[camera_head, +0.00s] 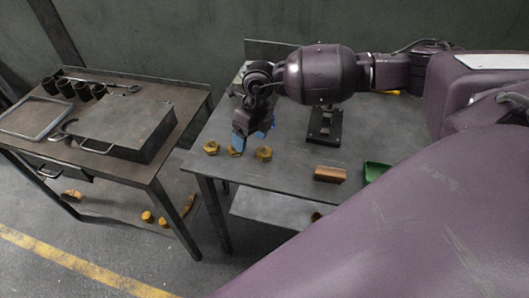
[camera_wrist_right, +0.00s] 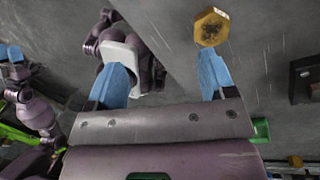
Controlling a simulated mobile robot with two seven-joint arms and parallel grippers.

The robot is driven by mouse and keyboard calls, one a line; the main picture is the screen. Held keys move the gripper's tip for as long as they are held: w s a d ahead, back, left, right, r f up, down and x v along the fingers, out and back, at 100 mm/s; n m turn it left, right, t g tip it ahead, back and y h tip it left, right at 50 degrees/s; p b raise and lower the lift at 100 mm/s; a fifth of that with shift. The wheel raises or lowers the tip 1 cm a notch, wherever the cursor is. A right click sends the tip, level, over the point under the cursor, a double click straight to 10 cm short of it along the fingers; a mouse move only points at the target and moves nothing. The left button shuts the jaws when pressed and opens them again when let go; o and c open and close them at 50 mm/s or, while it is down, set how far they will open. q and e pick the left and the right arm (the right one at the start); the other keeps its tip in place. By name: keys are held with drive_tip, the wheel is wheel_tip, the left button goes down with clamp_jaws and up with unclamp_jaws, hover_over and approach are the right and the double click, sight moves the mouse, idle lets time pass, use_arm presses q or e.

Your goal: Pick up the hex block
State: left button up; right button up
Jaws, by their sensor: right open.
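Brass-coloured hex blocks lie on the right table in the head view: one at left (camera_head: 211,147), one at right (camera_head: 264,153), and one between them (camera_head: 233,152) partly hidden by my gripper. My right gripper (camera_head: 252,137), with blue fingers, points down just above and behind them. In the right wrist view my right gripper (camera_wrist_right: 163,75) is open with nothing between its fingers. A hex block (camera_wrist_right: 211,27) shows just beyond the tip of the right-hand finger, not between the fingers. A blue piece at that view's left edge may be my left gripper; its jaws cannot be made out.
The right table (camera_head: 285,178) also holds a black fixture (camera_head: 325,128), a brown block (camera_head: 330,174) and a green tray (camera_head: 375,171). The left table has a flat metal box (camera_head: 125,120), an empty tray (camera_head: 35,118) and several dark cups. A gap separates the tables.

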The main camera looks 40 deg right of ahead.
drive_tip(key=r+h, duration=0.1)
drive_tip(key=h, duration=0.1)
hover_over(263, 150)
drive_tip(key=f, duration=0.4)
drive_tip(key=shift+w+d+f, duration=0.15)
drive_tip(key=shift+d+f, duration=0.05)
drive_tip(key=shift+f, duration=0.15)
drive_tip(key=f, duration=0.3)
drive_tip(key=f+p, duration=0.1)
drive_tip(key=shift+a+f, duration=0.25)
drive_tip(key=shift+a, duration=0.05)
drive_tip(key=shift+f, duration=0.55)
use_arm(q)
drive_tip(key=shift+r, duration=0.5)
use_arm(e)
drive_tip(key=shift+c, duration=0.4)
